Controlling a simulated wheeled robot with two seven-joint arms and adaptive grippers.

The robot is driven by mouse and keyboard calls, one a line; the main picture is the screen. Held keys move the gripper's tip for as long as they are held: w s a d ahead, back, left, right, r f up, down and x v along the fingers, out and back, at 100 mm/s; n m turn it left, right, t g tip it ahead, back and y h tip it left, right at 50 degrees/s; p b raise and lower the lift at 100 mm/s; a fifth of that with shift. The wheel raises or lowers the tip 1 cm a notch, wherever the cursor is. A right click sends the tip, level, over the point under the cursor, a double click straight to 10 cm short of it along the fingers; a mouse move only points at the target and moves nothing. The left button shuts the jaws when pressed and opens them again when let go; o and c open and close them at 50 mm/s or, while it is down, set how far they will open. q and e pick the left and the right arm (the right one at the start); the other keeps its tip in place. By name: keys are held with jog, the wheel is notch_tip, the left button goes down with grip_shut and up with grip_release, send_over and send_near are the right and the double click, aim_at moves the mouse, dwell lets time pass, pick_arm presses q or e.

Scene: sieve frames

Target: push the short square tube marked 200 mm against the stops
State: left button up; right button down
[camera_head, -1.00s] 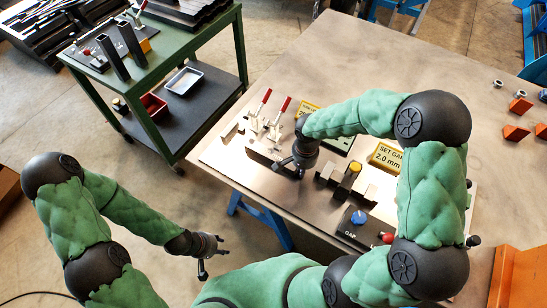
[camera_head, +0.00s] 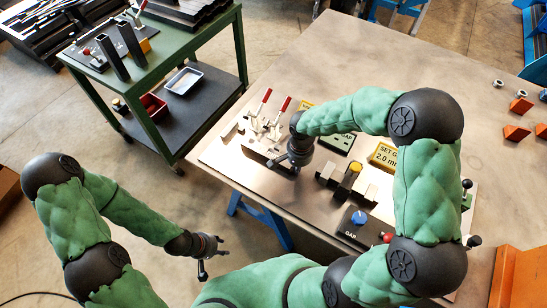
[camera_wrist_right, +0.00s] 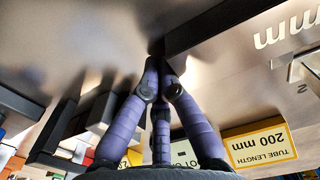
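A dark square tube (camera_head: 257,154) lies on the metal fixture plate (camera_head: 222,165), just left of my right gripper; its length mark is not readable. In the right wrist view the dark bar (camera_wrist_right: 215,25) runs off the top right. My right gripper (camera_head: 283,166) is low over the plate. Its fingers (camera_wrist_right: 159,72) are drawn together with nothing visible between them, their tips close to the bar's near end; contact cannot be told. The stops are not clearly distinguishable. My left gripper (camera_head: 211,256) is open and empty, off the table's front left.
Toggle clamps with red handles (camera_head: 265,105) stand behind the tube. Dark and metal blocks (camera_head: 345,182), a gap control box (camera_head: 358,225) and a yellow gap sign (camera_head: 385,156) are to the right. A yellow tube-length sign (camera_wrist_right: 262,146) shows in the wrist view. A green cart (camera_head: 160,85) stands left.

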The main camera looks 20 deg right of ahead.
jog(key=shift+w+a+b, duration=0.3)
jog(key=shift+w+a, duration=0.85)
jog(key=shift+w, duration=0.15)
jog(key=shift+w+a+b, duration=0.3)
jog(key=shift+w+a, duration=0.8)
jog(key=shift+w, duration=0.2)
dwell(1.4)
jog(key=shift+s+d, duration=0.1)
jog(key=shift+s+d, duration=0.35)
jog(key=shift+r+p, duration=2.25)
jog(key=shift+r, duration=1.3)
jog(key=shift+f, duration=0.1)
